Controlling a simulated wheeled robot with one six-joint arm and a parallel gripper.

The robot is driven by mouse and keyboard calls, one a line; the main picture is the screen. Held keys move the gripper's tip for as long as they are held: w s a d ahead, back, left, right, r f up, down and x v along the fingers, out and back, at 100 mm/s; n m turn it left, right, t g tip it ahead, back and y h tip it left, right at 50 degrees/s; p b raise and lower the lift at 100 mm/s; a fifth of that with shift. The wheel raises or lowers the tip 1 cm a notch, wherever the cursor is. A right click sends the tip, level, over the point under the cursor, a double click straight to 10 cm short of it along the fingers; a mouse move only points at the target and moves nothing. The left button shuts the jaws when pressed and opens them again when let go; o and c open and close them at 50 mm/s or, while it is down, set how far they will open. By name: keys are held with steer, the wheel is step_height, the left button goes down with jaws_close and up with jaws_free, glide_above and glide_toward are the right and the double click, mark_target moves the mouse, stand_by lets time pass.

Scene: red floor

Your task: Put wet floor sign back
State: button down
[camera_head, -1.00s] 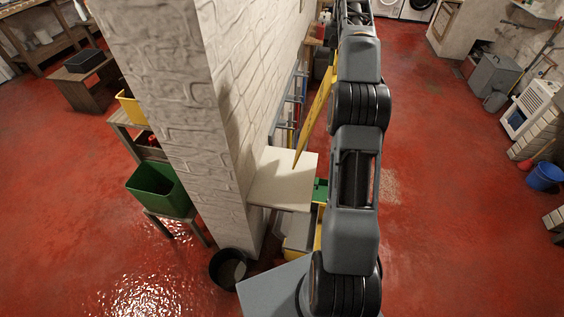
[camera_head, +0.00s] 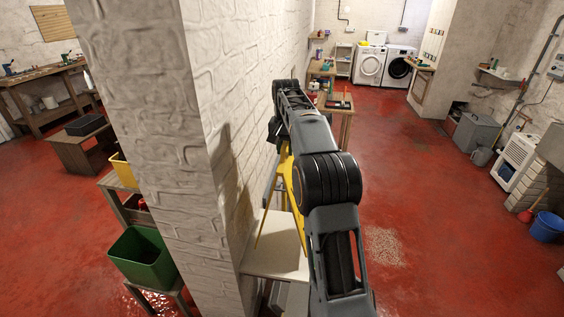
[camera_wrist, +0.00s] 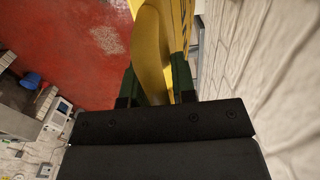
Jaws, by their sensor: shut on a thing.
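The yellow wet floor sign (camera_head: 297,193) hangs beside the brick wall, its legs spread downward over a white-topped table (camera_head: 262,258). Whether the feet touch the tabletop cannot be told. My gripper (camera_wrist: 157,84) is shut on the sign; in the wrist view the yellow sign (camera_wrist: 150,50) passes between the two dark green fingers. In the head view my arm hides the fingers and part of the sign.
The white brick wall (camera_head: 215,120) stands close on the left of my arm. A green bin (camera_head: 142,258) sits left of the pillar. A wooden table (camera_head: 338,105) stands ahead along the wall. Open red floor (camera_head: 430,220) lies to the right.

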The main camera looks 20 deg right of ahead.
steer(key=shift+w+a+f, duration=0.1)
steer(key=shift+a+f, duration=0.2)
steer(key=shift+f, duration=0.5)
steer(key=shift+w+a+f, duration=0.1)
steer(key=shift+a+f, duration=0.2)
steer(key=shift+f, duration=1.05)
steer(key=c, duration=0.9)
jaws_free()
steer(key=shift+f, duration=0.15)
steer(key=shift+c, duration=0.2)
